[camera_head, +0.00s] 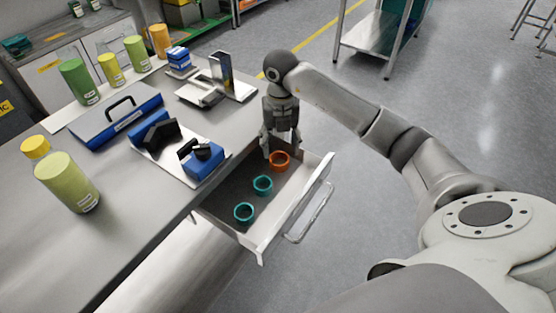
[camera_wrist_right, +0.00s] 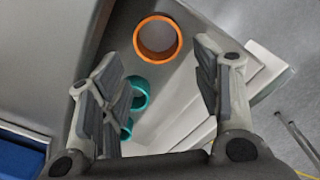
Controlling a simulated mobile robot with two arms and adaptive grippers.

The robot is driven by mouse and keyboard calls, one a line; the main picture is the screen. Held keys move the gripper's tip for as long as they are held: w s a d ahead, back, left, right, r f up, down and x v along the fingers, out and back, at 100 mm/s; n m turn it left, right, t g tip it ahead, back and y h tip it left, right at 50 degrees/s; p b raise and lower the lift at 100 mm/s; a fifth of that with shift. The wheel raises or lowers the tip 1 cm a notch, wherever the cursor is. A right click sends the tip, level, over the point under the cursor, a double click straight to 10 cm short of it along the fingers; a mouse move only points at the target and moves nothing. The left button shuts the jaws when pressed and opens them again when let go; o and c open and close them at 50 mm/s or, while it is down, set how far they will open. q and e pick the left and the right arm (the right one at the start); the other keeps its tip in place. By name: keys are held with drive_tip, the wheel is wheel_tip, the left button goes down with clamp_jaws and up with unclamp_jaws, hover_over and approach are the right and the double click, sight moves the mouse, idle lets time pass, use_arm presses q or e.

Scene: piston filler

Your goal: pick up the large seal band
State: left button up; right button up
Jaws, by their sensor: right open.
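An orange ring-shaped band (camera_head: 280,167) lies in the open drawer, near its far end, and looks slightly larger than the two teal bands. In the right wrist view the orange band (camera_wrist_right: 137,40) shows whole, beyond the fingertips and between their lines. A teal band (camera_head: 263,190) lies in the middle of the drawer and another teal band (camera_head: 244,218) nearer its front left. My right gripper (camera_head: 268,147) points down over the far end of the drawer, beside and above the orange band. Its fingers (camera_wrist_right: 165,80) are spread and empty. My left gripper is not seen.
The pulled-out drawer (camera_head: 292,216) has raised walls and a handle (camera_head: 312,212). The worktop (camera_head: 130,238) above it carries a tray with blue-and-black parts (camera_head: 203,160), a blue case (camera_head: 115,122), a metal stand (camera_head: 222,75) and several green, yellow and orange containers. Floor beyond the drawer is clear.

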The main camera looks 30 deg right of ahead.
wheel_tip(320, 180, down, 7)
drive_tip(key=shift+r, duration=0.15)
idle(0.4)
drive_tip(key=c, duration=0.5)
